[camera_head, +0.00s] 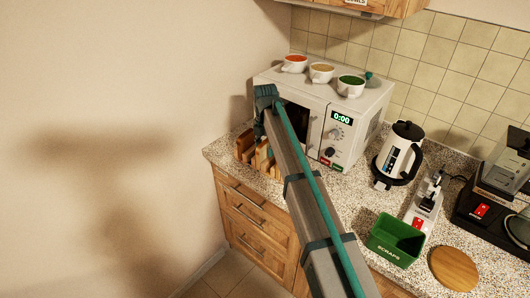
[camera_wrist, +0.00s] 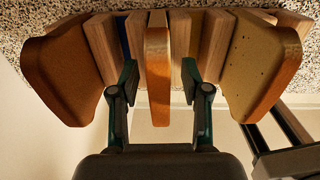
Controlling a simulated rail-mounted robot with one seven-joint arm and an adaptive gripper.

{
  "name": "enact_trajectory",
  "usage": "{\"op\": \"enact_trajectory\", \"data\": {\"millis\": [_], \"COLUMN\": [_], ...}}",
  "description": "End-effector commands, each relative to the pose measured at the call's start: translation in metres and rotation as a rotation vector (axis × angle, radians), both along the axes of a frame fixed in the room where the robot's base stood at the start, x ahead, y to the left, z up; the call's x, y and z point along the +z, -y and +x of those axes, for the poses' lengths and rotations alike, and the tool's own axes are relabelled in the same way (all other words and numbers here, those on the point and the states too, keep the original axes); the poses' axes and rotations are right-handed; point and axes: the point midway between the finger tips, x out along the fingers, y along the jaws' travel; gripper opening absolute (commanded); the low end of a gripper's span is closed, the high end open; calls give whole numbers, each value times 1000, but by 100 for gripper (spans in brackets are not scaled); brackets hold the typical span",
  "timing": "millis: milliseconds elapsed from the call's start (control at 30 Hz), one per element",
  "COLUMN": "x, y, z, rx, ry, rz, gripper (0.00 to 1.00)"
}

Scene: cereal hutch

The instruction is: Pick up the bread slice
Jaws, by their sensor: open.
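Several bread slices stand upright in a slatted wooden rack (camera_wrist: 212,45). In the wrist view, the middle bread slice (camera_wrist: 158,75) is edge-on, with a left slice (camera_wrist: 60,70) and a right slice (camera_wrist: 262,65) leaning outward. My gripper (camera_wrist: 160,82) is open, with one finger on each side of the middle slice. A gap shows between each finger and the slice, and nothing is held. In the head view, a bread slice (camera_head: 245,143) and part of the rack show at the counter's left end; my arm hides the rest.
A white microwave (camera_head: 348,120) with several bowls on top stands right beside the rack. A kettle (camera_head: 399,152), a green scraps bin (camera_head: 396,240) and a round wooden board (camera_head: 453,268) are farther right. The wall is at left.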

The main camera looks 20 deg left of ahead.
Motion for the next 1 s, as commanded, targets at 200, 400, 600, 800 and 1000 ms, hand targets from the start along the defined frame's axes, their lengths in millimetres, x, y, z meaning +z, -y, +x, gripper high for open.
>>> {"op": "enact_trajectory", "data": {"millis": [200, 400, 600, 800, 1000], "x": [0, 0, 1, 13, 47], "y": [0, 0, 0, -1, -1], "z": [0, 0, 0, 1, 1], "rx": [0, 0, 0, 0, 0], "ry": [0, 0, 0, 1, 2], "rz": [0, 0, 0, 1, 2], "gripper": [19, 0, 0, 0, 0]}}
